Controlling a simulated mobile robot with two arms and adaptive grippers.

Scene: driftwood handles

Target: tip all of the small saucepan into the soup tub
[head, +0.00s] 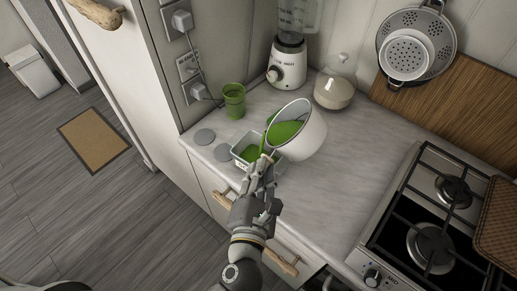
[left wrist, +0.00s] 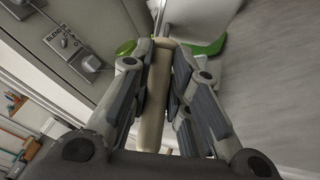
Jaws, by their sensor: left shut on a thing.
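The small saucepan (head: 311,138) is white and tilted steeply to the left above the counter, with green soup (head: 285,131) inside up to its lowered lip. A thin green streak appears to run down from that lip. The soup tub (head: 235,153) is a small grey rectangular tub below and left of the pan, with green soup in it; my gripper partly hides its right side. My left gripper (head: 262,178) is shut on the saucepan's handle, a pale beige bar (left wrist: 154,95) between the fingers in the left wrist view. My right gripper is not in view.
A green cup (head: 234,101) stands behind the tub. A blender (head: 288,62) and a glass jar (head: 333,91) stand at the back. A gas stove (head: 430,225) is at right; the counter between is clear.

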